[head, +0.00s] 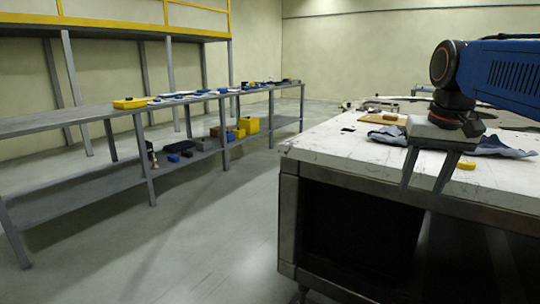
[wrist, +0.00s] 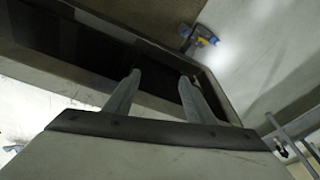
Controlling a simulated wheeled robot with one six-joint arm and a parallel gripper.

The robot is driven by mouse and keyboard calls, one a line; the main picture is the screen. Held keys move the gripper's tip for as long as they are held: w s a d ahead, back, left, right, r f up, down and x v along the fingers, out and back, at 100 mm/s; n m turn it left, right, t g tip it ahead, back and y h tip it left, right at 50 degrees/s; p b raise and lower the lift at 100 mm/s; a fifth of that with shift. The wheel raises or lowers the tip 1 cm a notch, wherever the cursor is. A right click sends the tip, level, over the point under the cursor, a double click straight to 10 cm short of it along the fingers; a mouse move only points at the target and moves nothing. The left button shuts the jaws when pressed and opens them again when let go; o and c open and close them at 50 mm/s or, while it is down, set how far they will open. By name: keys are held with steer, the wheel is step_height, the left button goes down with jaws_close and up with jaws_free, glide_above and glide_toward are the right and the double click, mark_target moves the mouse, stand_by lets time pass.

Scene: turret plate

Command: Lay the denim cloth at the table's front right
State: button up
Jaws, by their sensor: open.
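Rumpled blue denim cloth lies on the white-topped table (head: 330,150) in the head view. One part shows left of my gripper (head: 388,134) and another part shows to its right (head: 502,148). My gripper stands in front of the gap, so I cannot tell whether they are one cloth. My gripper (head: 425,188) points down with its two fingers apart and nothing between them. It appears at the table's front edge, in front of the cloth.
A yellow block (head: 465,165) lies near the table's front edge, right of my gripper. A small black piece (head: 348,129) and a tan board (head: 382,119) lie farther back. A long grey shelf bench (head: 75,122) with several items stands left across open floor (head: 190,235).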

steer(key=s+a+f+n+t, duration=0.1)
steer(key=s+a+f, duration=0.1)
steer(key=s+f, duration=0.5)
steer(key=s+a+f+n+t, duration=0.1)
steer(key=s+a+f+n, duration=0.1)
steer(key=s+f, duration=0.6)
step_height(320, 180, down, 7)
steer(key=shift+s+a+f, duration=0.15)
steer(key=shift+s+a, duration=0.15)
steer(key=shift+a, duration=0.3)
steer(key=shift+s, duration=0.1)
